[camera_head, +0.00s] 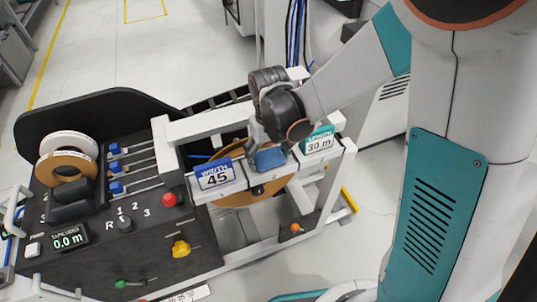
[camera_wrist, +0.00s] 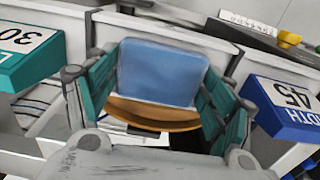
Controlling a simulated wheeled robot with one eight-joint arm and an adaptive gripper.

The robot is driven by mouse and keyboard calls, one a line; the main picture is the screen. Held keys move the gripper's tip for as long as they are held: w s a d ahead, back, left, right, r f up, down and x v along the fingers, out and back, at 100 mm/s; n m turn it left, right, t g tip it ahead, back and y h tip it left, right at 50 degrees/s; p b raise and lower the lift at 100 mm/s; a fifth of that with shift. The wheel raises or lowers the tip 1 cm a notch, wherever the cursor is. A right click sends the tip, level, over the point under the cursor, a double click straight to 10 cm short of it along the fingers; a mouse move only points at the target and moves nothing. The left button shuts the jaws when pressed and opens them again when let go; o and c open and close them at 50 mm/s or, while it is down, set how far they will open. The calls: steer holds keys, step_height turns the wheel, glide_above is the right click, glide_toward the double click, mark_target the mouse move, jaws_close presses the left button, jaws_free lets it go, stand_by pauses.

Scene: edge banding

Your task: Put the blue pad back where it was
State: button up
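The blue pad (camera_head: 270,159) sits at the white rail between the blue WIDTH 45 sign (camera_head: 215,176) and the teal 30 m sign (camera_head: 318,142), in front of the brown disc. In the wrist view the blue pad (camera_wrist: 162,73) fills the space between the two teal-lined fingers of my gripper (camera_wrist: 160,80). In the head view my gripper (camera_head: 267,143) points down over the pad. Whether the pad rests on the rail or is slightly above it is hard to tell.
The brown disc (camera_head: 235,196) hangs below the rail. The black panel (camera_head: 145,254) to the left carries a red button (camera_head: 169,199), a yellow knob (camera_head: 181,248) and tape rolls (camera_head: 67,165). The signs stand close on both sides of my gripper. Open floor lies behind.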

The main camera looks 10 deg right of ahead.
mark_target(268, 157)
steer(key=shift+o, duration=1.3)
steer(key=shift+r, duration=0.1)
step_height(268, 157, up, 12)
steer(key=p, duration=0.4)
steer(key=shift+r, duration=0.1)
